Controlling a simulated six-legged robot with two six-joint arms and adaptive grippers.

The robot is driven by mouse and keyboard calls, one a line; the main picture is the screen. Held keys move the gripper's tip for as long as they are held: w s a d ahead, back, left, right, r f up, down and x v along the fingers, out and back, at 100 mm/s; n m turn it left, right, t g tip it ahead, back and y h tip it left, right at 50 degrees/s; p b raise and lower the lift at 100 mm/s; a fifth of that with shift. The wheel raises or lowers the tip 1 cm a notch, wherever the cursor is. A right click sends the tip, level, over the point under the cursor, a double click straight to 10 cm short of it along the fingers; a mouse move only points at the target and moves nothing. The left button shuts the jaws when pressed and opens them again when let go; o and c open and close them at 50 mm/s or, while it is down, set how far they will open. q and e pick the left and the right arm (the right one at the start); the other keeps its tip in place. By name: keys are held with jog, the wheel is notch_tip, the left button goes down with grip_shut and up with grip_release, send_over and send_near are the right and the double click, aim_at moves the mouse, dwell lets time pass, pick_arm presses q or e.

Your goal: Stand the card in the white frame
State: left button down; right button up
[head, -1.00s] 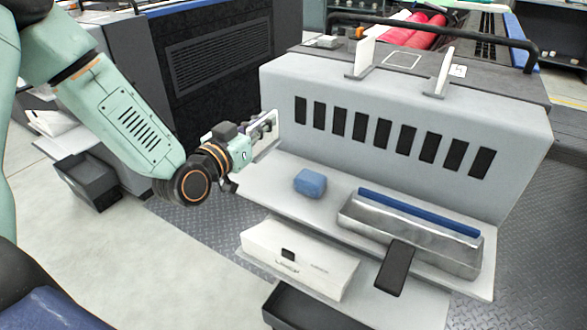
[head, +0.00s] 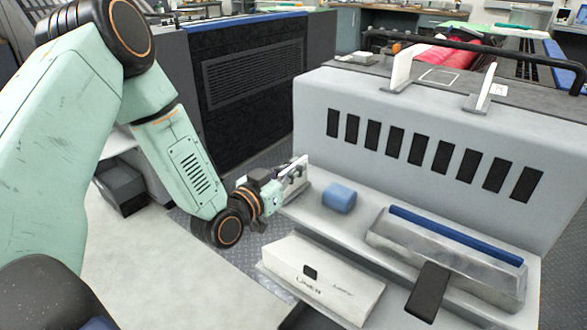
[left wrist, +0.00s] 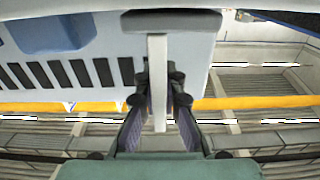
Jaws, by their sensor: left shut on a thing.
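The card (head: 293,176), a thin white plate, is upright in my left gripper (head: 283,178), near the left end of the grey ink unit. In the left wrist view the card (left wrist: 157,75) shows edge-on as a pale strip between the fingers of my left gripper (left wrist: 158,105), which are shut on it. A white outlined frame (head: 440,77) lies flat on top of the unit, between two upright white plates (head: 401,68) (head: 486,88). My left gripper is to the left of and lower than this frame. My right gripper is not in view.
A blue block (head: 339,198) sits on the shelf, beside a metal tray (head: 440,262) with a blue bar (head: 450,235). A white box (head: 325,280) and a black flat piece (head: 427,292) are below. The unit's slotted front wall (head: 350,100) rises behind the shelf. A black rail crosses behind.

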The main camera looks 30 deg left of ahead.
pick_arm(q)
jog(key=c, duration=1.6)
grip_release()
jog(key=shift+w+a+f, duration=0.1)
jog(key=shift+f, duration=0.25)
jog(key=shift+o, duration=0.6)
jog(key=shift+r, duration=0.15)
